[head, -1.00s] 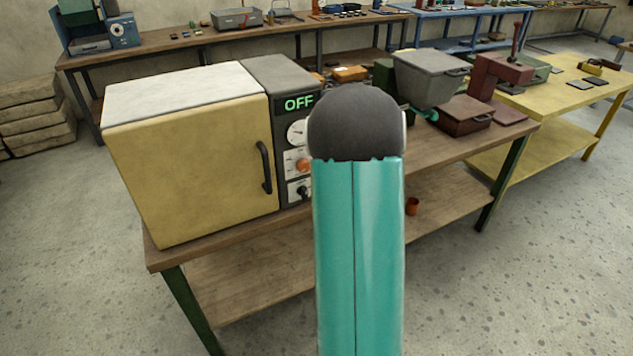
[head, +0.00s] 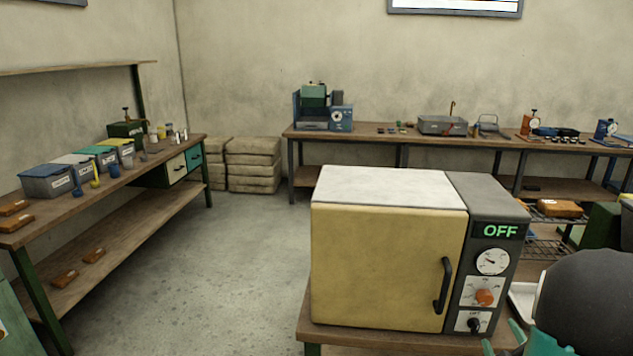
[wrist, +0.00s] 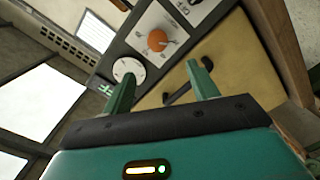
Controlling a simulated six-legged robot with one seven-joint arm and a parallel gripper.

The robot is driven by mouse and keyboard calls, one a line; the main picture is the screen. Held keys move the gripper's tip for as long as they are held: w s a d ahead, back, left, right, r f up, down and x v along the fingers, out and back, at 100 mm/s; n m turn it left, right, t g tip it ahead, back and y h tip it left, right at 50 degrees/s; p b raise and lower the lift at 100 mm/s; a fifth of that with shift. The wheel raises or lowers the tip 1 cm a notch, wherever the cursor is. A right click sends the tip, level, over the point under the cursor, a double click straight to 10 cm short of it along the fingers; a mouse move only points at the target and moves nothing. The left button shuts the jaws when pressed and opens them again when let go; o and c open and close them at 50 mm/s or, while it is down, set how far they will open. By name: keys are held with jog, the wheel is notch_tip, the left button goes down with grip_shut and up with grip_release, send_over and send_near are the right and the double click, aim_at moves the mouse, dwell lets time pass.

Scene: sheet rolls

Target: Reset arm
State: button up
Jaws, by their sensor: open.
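My gripper (wrist: 160,88) is in the wrist view, its two green fingers spread apart with nothing between them. Beyond the fingers is the oven's control panel with an orange knob, and the black door handle. In the head view the yellow-doored oven (head: 388,262) stands on a wooden bench, door shut, its display reading OFF. My teal and dark arm (head: 590,300) fills the lower right corner of the head view. Green finger-like tips show low beside it, partly cut off. I cannot tell the exact gap between the fingers and the oven.
A left bench (head: 150,168) holds several lidded bins and small bottles. A back bench (head: 375,132) carries machines and tools. Stacked sacks (head: 253,165) stand by the wall. The floor (head: 235,270) between the left bench and the oven is clear.

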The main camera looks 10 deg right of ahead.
jog(key=w+a+r+m+g+y, duration=0.1)
jog(key=a+r+m+g, duration=0.2)
jog(key=a+r, duration=0.3)
jog(key=w+a+r+m+g, duration=0.2)
jog(key=a+r+m+g, duration=0.1)
jog(key=a, duration=0.6)
jog(key=s+a+r+g+y, duration=0.2)
jog(key=s+a, duration=0.6)
jog(key=s+a+r+m+g+y, duration=0.1)
jog(key=s+a+r+g+y, duration=0.1)
jog(key=s+a, duration=0.5)
jog(key=shift+s+a+m+g, duration=0.35)
jog(key=shift+a+g, duration=0.15)
jog(key=shift+a, duration=0.55)
jog(key=shift+c, duration=0.5)
